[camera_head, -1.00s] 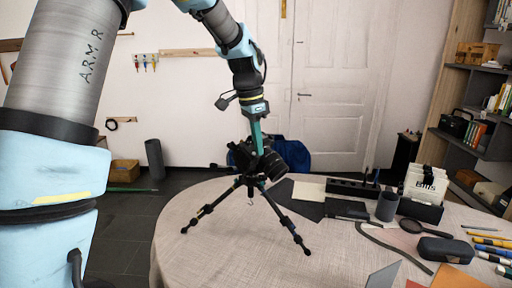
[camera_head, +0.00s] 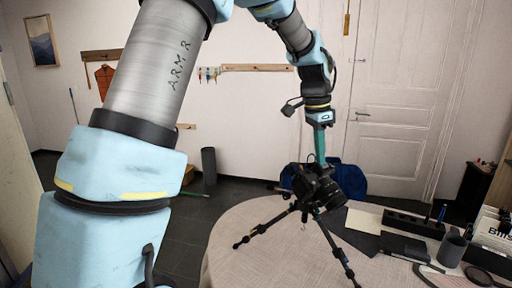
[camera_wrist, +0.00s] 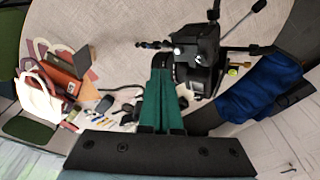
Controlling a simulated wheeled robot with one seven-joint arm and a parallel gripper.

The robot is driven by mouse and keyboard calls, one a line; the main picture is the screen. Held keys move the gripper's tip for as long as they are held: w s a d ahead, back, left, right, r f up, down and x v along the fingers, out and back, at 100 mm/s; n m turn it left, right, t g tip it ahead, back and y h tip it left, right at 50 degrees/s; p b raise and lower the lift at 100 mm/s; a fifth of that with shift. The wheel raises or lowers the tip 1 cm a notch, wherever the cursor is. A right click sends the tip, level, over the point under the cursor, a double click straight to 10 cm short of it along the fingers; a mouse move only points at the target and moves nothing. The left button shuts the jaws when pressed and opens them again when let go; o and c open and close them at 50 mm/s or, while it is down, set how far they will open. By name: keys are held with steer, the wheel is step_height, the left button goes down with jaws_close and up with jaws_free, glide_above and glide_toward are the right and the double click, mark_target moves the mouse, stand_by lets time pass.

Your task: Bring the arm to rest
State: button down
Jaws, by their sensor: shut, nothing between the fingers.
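A black camera (camera_head: 318,186) sits on a small black tripod (camera_head: 269,228) with its legs spread on the round table (camera_head: 240,262). My gripper (camera_head: 320,160) points down, its teal fingers shut and empty, with their tips at the upper part of the camera in the head view. Whether they touch it I cannot tell. In the wrist view the shut fingers (camera_wrist: 161,75) end right beside the black camera (camera_wrist: 200,45). My arm arches over from the left and is still extended above the table.
A black tray (camera_head: 413,225), a grey cup (camera_head: 452,248) and a box of cards (camera_head: 492,230) stand on the table's right side. Open floor (camera_head: 190,235) lies left of the table.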

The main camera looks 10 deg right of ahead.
steer(key=a+f+n+t+b, duration=0.1)
steer(key=a+f+n, duration=0.35)
steer(key=a, duration=0.65)
steer(key=a+f+n+b, duration=0.25)
steer(key=a+n, duration=0.25)
steer(key=a, duration=0.6)
steer(key=s+a+f+n, duration=0.2)
steer(key=s+a+n, duration=0.1)
steer(key=a, duration=0.4)
steer(key=s+a+f+n+t+y, duration=0.1)
steer(key=s+a+f+n, duration=0.2)
steer(key=s+a+n, duration=0.1)
steer(key=s+a+b, duration=0.1)
steer(key=a, duration=0.1)
steer(key=shift+a+f+y, duration=0.3)
steer(key=shift+a+f, duration=0.05)
steer(key=shift+a, duration=0.05)
